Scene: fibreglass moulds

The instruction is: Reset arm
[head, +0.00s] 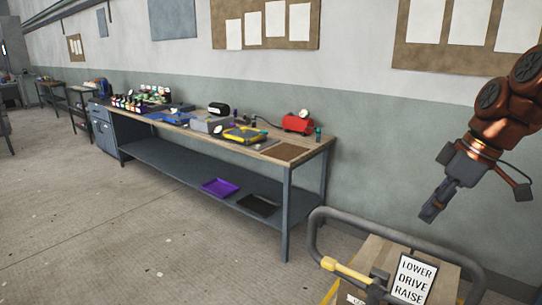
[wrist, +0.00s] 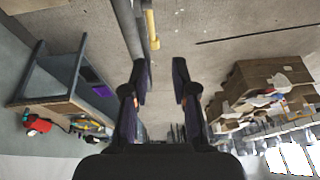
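My copper-coloured arm is raised at the right of the head view, in front of the wall. My gripper (head: 436,203) hangs from it, pointing down and left, in the air above the grey handlebar. In the wrist view my gripper (wrist: 160,72) shows two dark fingers set apart with an empty gap between them. Nothing is held.
Stacked cartons (wrist: 262,88) show in the wrist view. The floor at left is clear.

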